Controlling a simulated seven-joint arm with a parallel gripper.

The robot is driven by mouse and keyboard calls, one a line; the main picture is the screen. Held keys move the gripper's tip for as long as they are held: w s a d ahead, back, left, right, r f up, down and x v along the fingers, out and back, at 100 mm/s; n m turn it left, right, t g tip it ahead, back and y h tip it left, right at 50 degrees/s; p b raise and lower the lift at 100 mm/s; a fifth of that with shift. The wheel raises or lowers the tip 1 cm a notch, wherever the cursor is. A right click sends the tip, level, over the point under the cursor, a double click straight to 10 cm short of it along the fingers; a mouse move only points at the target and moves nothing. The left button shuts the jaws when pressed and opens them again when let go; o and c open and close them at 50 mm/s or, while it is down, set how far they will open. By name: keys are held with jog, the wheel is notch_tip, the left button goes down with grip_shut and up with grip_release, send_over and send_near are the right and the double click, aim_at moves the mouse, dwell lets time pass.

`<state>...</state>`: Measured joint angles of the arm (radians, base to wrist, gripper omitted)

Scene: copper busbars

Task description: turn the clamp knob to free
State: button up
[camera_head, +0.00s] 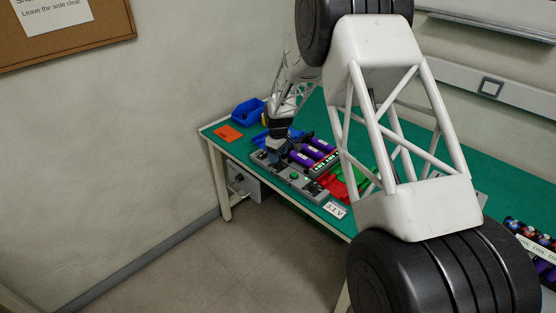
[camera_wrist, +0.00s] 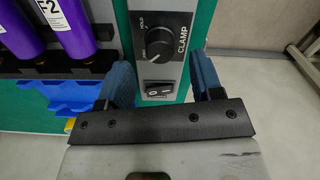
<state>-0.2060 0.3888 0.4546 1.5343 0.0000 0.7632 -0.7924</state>
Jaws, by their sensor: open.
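The black round clamp knob (camera_wrist: 160,43) sits on a grey panel strip (camera_wrist: 187,15) marked CLAMP, with HOLD printed at its upper left. The knob's pointer direction is hard to make out. A 0/1 rocker switch (camera_wrist: 158,91) is just below it. My gripper (camera_wrist: 162,62) is open, with its two blue fingers apart on either side of the panel strip. The fingertips look a little below the knob, and nothing is between them but the view of the panel. In the head view my gripper (camera_head: 275,141) is over the left end of the fixture; the knob cannot be made out there.
Purple cylinders (camera_head: 312,151) stand in the fixture right of my gripper; they show at upper left in the wrist view (camera_wrist: 70,28). A green button (camera_head: 294,175) is in front.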

jog(key=shift+r, duration=2.05)
jog(key=shift+s+r, duration=0.1)
jog(key=shift+r, duration=0.1)
jog(key=s+d+r+m, duration=0.2)
jog(key=s+d+r, duration=0.2)
jog(key=s+r, duration=0.4)
jog(key=s+d+r+m+t, duration=0.15)
jog(key=s+d+r, duration=0.25)
jog(key=s+r, duration=0.4)
jog(key=s+d+r+m, duration=0.2)
jog(key=s+d+r, duration=0.2)
jog(key=s+r, duration=0.35)
jog(key=s+d+r+m, duration=0.1)
jog(key=s+d+m, duration=0.2)
jog(key=s, duration=1.3)
jog(key=s+d+r+m+t, duration=0.1)
jog(key=s+d+m, duration=0.2)
jog(key=s, duration=1.4)
jog(key=shift+d+r, duration=0.2)
jog(key=shift+r, duration=0.2)
